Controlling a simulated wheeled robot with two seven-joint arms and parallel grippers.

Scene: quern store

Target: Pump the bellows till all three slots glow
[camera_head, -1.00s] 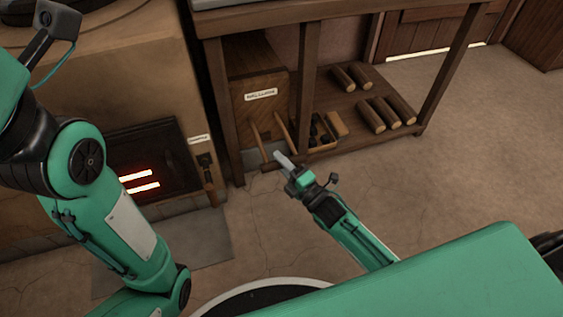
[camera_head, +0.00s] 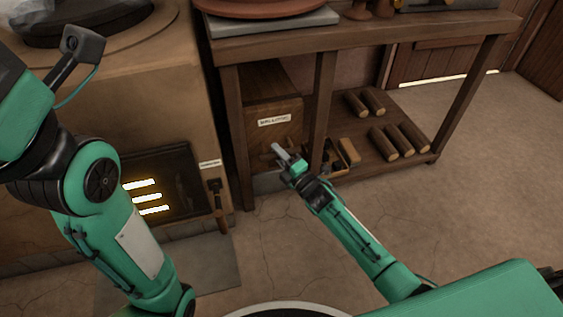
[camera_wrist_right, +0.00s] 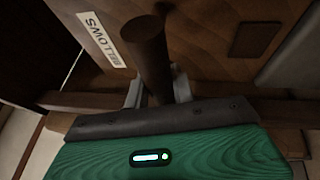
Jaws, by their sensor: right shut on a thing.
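The bellows (camera_head: 273,100) is a labelled wooden box under the bench. Its label and front panel also show in the right wrist view (camera_wrist_right: 200,45). My right gripper (camera_head: 282,152) is at the bellows' front. In the right wrist view its fingers close around a dark round wooden handle (camera_wrist_right: 149,45). The handle is mostly hidden behind the gripper in the head view. Three slots in the dark stove front all glow bright yellow-white: the upper slot (camera_head: 140,184), the middle slot (camera_head: 147,198) and the lower slot (camera_head: 152,210). My left arm is at the left; its gripper is out of frame.
The bench legs (camera_head: 320,110) stand close to my right gripper. Several logs (camera_head: 385,140) and a small open box (camera_head: 340,155) lie on the bench's low shelf. A dark-handled tool (camera_head: 217,195) hangs beside the stove opening. The floor at the right is clear.

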